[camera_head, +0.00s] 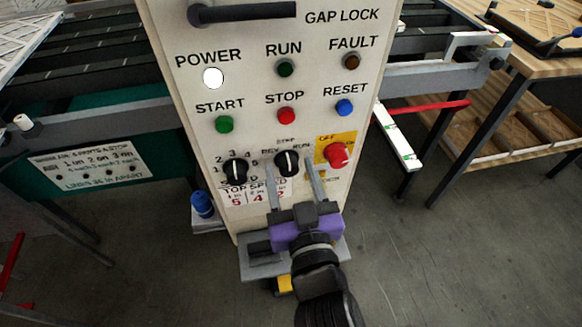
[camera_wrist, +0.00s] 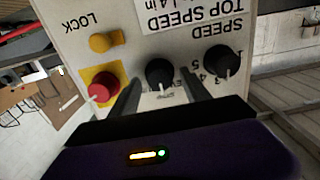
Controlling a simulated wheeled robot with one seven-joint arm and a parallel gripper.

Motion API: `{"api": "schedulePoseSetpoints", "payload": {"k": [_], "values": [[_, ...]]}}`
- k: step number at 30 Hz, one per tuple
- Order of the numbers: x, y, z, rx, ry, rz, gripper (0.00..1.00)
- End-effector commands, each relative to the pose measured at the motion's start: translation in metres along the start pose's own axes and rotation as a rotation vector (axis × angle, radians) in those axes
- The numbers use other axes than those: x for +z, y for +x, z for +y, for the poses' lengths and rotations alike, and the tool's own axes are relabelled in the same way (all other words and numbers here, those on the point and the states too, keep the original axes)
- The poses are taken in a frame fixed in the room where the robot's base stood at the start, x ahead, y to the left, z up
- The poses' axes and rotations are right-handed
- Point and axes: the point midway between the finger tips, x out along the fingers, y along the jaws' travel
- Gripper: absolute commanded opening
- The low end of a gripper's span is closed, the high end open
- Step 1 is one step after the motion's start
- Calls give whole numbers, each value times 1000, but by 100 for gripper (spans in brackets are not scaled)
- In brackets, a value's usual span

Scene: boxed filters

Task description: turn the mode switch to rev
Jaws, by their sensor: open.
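The mode switch (camera_head: 287,163) is a black knob on the lower part of the cream control panel, with REV at its left, a label above it that looks like STOP, and RUN at its right. Its white mark points roughly up, toward the middle label. It also shows in the wrist view (camera_wrist: 159,72), where the panel appears upside down. My gripper (camera_head: 290,168) is open, with one finger on each side of the knob in the picture. The wrist view shows the same, with the fingertips (camera_wrist: 160,80) either side of it. I cannot tell whether they touch the knob.
A red button (camera_head: 337,155) on a yellow plate is close to the right of the switch. The black speed knob (camera_head: 235,171) is to its left. Green START (camera_head: 223,124), red STOP (camera_head: 287,115) and blue RESET (camera_head: 345,107) buttons are above. The POWER lamp (camera_head: 213,77) is white.

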Motion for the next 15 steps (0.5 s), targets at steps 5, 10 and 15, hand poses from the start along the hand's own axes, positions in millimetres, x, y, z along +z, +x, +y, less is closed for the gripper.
{"api": "schedulePoseSetpoints", "payload": {"k": [5,10,15], "values": [[0,6,0,0,1,-1,55],[0,6,0,0,1,-1,55],[0,6,0,0,1,0,26]]}}
